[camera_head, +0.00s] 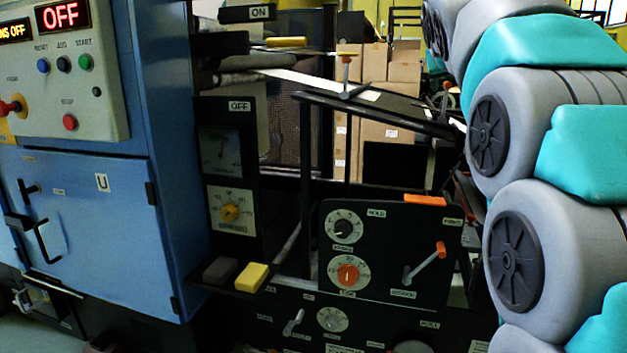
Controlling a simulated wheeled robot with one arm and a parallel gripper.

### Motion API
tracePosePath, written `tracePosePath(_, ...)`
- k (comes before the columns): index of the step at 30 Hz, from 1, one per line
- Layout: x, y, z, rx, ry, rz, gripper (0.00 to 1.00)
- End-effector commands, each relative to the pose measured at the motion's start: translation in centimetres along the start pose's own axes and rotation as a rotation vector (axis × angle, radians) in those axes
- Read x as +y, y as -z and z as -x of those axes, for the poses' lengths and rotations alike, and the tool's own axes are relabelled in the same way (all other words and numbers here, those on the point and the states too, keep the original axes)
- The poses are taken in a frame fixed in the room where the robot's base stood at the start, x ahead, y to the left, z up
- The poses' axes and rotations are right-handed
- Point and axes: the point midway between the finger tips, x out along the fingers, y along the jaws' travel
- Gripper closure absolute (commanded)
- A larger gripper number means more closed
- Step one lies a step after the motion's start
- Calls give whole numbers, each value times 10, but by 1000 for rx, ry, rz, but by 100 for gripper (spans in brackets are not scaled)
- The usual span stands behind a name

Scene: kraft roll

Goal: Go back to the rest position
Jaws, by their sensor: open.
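My arm, with grey and teal links, fills the right side of the head view. My gripper is not in view; it lies outside the picture or is hidden behind the arm links. The arm stands in front of the right end of a black machine frame (285,190) and hides part of it. I cannot tell whether the arm touches the frame.
A blue cabinet (110,230) stands at left with a control panel (70,80) reading OFF. The black control box (385,215) has knobs and an orange-tipped lever (425,262). A yellow block (251,277) sits low. Cardboard boxes (400,65) stand behind.

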Motion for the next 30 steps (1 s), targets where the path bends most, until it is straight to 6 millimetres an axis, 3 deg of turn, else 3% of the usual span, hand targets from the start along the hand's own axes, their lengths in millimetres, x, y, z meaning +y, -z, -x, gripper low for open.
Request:
tracePosePath(11,-14,-53,-2,-119,39,13,47)
tracePosePath(19,-32,-123,6,-265,88,28,47)
tracePosePath(23,-45,-181,16,-382,127,40,47)
tracePosePath(30,-73,-327,65,-675,218,70,47)
